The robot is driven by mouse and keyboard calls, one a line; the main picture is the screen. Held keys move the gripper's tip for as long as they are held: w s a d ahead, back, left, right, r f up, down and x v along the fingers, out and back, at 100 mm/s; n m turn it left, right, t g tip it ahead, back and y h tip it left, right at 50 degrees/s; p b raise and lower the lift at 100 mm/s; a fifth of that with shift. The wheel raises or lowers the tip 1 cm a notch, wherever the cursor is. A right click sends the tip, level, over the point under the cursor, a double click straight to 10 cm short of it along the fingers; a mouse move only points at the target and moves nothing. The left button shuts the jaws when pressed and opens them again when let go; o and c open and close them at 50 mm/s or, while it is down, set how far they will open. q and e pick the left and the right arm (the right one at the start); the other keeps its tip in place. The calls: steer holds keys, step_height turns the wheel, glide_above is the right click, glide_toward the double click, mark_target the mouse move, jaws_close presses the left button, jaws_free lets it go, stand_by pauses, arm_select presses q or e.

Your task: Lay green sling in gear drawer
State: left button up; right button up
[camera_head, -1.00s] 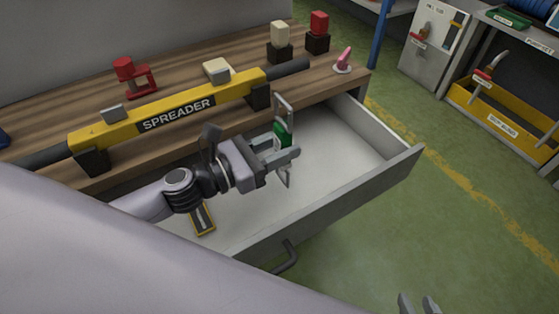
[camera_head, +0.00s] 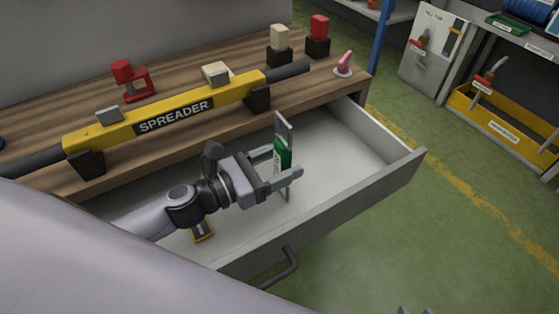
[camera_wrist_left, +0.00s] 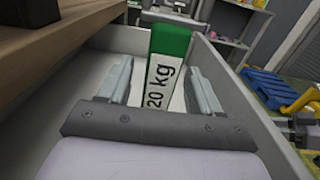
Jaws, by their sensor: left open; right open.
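The green sling shows as a green piece (camera_head: 283,154) with a thin grey strip, standing roughly upright inside the open gear drawer (camera_head: 345,150). In the left wrist view it is a green and white tag marked "20 kg" (camera_wrist_left: 161,88). My left gripper (camera_head: 284,162) is over the drawer, its fingers open on either side of the tag, with gaps visible between tag and fingers in the left wrist view. Whether the sling's lower end touches the drawer floor is hard to tell. My right gripper (camera_head: 416,311) barely shows at the bottom edge.
A yellow SPREADER bar (camera_head: 175,113) lies along the wooden bench (camera_head: 60,130) behind the drawer. A small yellow-edged item (camera_head: 202,230) lies in the drawer. The drawer's front wall (camera_head: 350,207) bounds the near side. Red and cream blocks stand on the bench.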

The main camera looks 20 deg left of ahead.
mark_target(277, 164)
arm_select(q)
steer(key=shift+r, duration=0.3)
steer(key=shift+s+a+f, duration=0.15)
steer(key=shift+s+a, duration=0.05)
steer(key=shift+s, duration=0.05)
steer(key=v, duration=0.5)
steer(key=shift+b+v, duration=0.3)
steer(key=shift+v, duration=0.6)
